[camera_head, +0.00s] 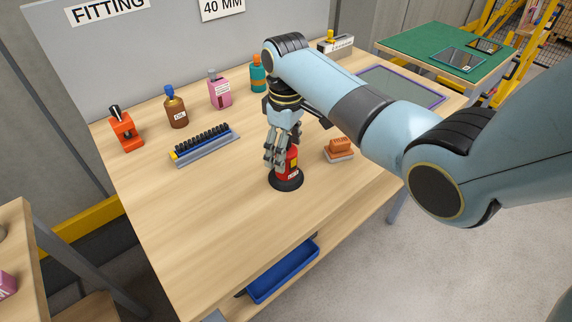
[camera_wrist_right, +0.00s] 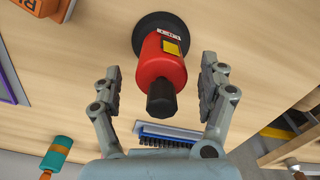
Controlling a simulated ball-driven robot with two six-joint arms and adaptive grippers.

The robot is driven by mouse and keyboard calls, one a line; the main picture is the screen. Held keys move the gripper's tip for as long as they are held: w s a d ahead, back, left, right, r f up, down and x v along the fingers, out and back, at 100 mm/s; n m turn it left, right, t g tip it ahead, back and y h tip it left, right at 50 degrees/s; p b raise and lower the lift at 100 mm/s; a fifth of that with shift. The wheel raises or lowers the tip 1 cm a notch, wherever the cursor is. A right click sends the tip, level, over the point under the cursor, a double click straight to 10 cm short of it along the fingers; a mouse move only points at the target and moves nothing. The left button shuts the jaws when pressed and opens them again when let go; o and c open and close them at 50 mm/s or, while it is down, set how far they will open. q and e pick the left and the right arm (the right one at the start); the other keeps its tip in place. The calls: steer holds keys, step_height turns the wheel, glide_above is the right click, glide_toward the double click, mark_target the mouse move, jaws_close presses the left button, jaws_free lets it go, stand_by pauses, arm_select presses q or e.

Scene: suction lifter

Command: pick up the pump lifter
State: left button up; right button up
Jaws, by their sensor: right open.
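The pump lifter, with a red body and a yellow label, stands upright on the wooden table. In the head view its red body (camera_head: 294,165) and wide black base show below my right gripper (camera_head: 274,160), which partly hides it. In the right wrist view, the pump lifter (camera_wrist_right: 160,60) has a black knob towards me and a black suction pad at the far end. It lies between the two fingers of my right gripper (camera_wrist_right: 163,88). The fingers are open, with a gap on both sides. My left gripper is not in view.
An orange sponge-like block (camera_head: 340,145) sits right of the lifter. An orange clamp tool (camera_head: 126,133) and bottles, including a brown one (camera_head: 175,110), stand at the back. The front table area (camera_head: 215,230) is clear.

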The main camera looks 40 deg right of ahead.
mark_target(293, 177)
step_height(293, 177, down, 4)
steer(key=shift+r, duration=0.1)
steer(key=shift+s, duration=0.1)
steer(key=shift+c, duration=0.2)
steer(key=shift+r, duration=0.1)
steer(key=c, duration=1.4)
